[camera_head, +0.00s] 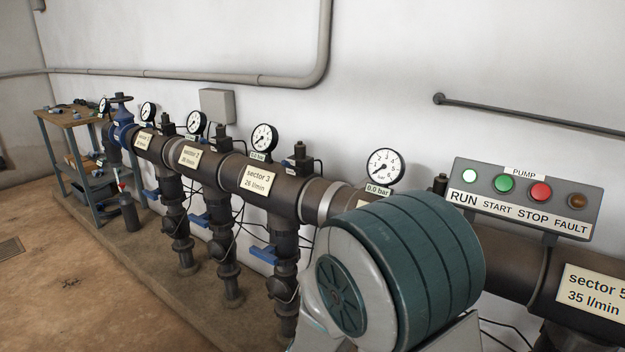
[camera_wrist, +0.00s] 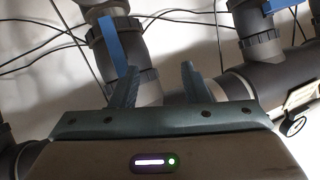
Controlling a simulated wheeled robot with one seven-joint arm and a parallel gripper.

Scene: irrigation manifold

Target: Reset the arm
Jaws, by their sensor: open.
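In the wrist view my gripper (camera_wrist: 160,85) is open, with its two fingers apart and nothing between them. Dark pipes of the manifold (camera_wrist: 130,45) lie beyond the fingers, and I cannot tell how far off they are. A blue valve handle (camera_wrist: 112,48) is on a pipe at the upper left of that view. In the head view a large teal and grey part of my arm (camera_head: 400,265) fills the lower middle and hides part of the manifold (camera_head: 285,190). My gripper does not show in the head view.
A pump panel (camera_head: 525,198) with buttons and lamps stands right of my arm. Several gauges (camera_head: 384,166) sit along the manifold, with blue handles (camera_head: 263,254) below. A shelf with tools (camera_head: 75,120) stands at the far left.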

